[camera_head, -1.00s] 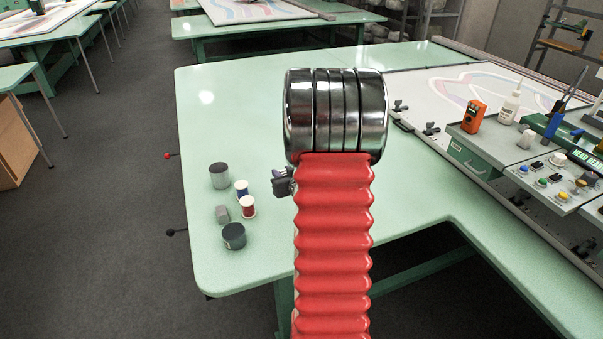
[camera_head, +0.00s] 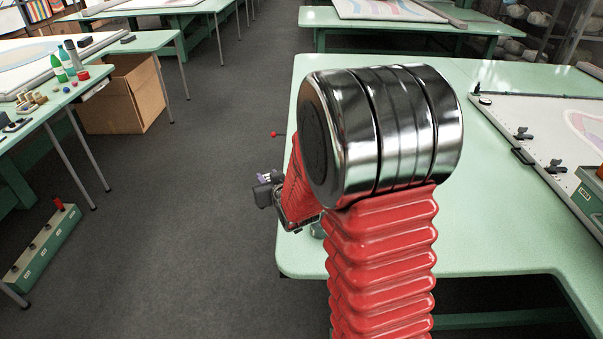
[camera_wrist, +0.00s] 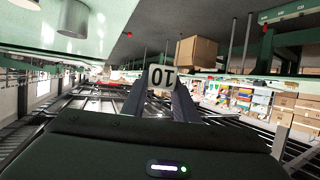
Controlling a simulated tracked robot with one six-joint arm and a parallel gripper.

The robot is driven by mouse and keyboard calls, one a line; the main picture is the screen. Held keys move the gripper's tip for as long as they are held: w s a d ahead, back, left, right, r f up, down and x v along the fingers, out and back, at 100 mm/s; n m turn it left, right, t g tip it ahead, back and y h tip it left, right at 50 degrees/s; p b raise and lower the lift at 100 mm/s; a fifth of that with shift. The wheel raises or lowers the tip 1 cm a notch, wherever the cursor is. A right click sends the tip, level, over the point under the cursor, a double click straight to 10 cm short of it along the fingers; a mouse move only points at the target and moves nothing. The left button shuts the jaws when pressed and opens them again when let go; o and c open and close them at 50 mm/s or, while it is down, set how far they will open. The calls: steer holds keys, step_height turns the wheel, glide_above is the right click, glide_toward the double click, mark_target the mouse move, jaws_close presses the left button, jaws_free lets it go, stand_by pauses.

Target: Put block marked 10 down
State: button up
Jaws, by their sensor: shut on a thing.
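The block marked 10 (camera_wrist: 161,77) shows its white face with a dark number, upside down, in the middle of the wrist view. My gripper (camera_wrist: 159,92) is shut on it, with one dark finger on each side. In the head view my gripper (camera_head: 267,190) pokes out left of my red arm, beyond the left edge of the green table (camera_head: 520,240). The block itself cannot be made out there. How high it is held cannot be told.
A grey cylinder (camera_wrist: 72,18) stands on the table surface at the top left of the wrist view.

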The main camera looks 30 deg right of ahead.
steer(key=a+n+y, duration=0.1)
steer(key=a+y, duration=0.1)
steer(key=a, duration=1.1)
steer(key=shift+s+r+n, duration=0.25)
steer(key=shift+r+n, duration=0.05)
steer(key=shift+r, duration=0.1)
